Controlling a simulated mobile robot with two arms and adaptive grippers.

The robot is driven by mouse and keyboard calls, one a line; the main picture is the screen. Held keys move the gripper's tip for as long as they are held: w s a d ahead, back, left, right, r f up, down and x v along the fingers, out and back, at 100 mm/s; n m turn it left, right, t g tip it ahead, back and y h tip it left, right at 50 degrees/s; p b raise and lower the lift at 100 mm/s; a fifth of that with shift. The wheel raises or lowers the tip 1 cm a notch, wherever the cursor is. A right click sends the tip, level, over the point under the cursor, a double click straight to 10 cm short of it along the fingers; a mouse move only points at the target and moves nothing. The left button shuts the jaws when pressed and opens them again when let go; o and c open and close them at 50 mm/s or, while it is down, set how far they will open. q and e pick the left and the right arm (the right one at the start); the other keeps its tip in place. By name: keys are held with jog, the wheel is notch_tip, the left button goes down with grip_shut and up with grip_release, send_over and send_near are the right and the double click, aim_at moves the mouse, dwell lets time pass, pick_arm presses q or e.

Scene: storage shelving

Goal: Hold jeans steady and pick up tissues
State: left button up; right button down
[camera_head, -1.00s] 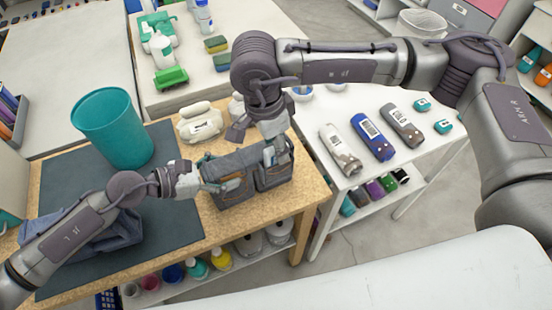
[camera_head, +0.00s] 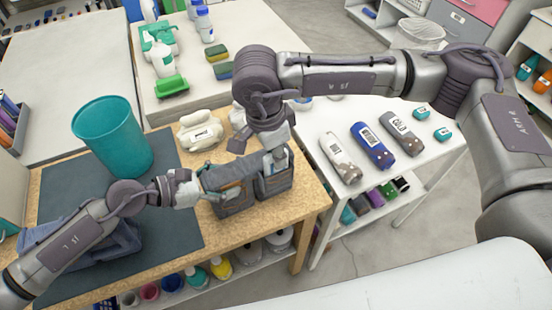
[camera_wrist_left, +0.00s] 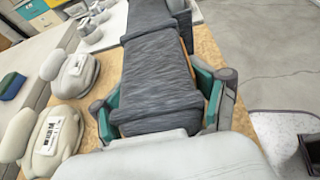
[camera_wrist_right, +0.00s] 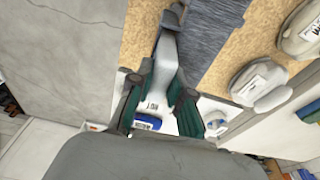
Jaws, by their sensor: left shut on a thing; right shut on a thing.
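The dark grey jeans (camera_head: 237,202) stand as a folded bundle with open pockets near the front right of the wooden table. My left gripper (camera_head: 200,187) is shut on their left end. In the left wrist view its green-padded fingers lie on both sides of the jeans (camera_wrist_left: 158,78). My right gripper (camera_head: 276,152) is over the right pocket, shut on a pale, narrow thing that appears to be the tissues. In the right wrist view the pale tissues (camera_wrist_right: 166,65) lie between the fingers, beside the jeans (camera_wrist_right: 205,35). Their lower part is hidden in the head view.
A teal bin (camera_head: 112,135) stands on a dark mat (camera_head: 180,225) at the left. Blue folded cloth (camera_head: 100,245) lies partly under my left arm. Several bottles, one blue (camera_head: 372,145), lie on the white side table (camera_head: 335,115).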

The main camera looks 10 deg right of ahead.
notch_tip(320, 180, up, 9)
jog(key=shift+r, duration=0.2)
pick_arm(q)
jog(key=o, duration=1.7)
jog(key=shift+v, duration=6)
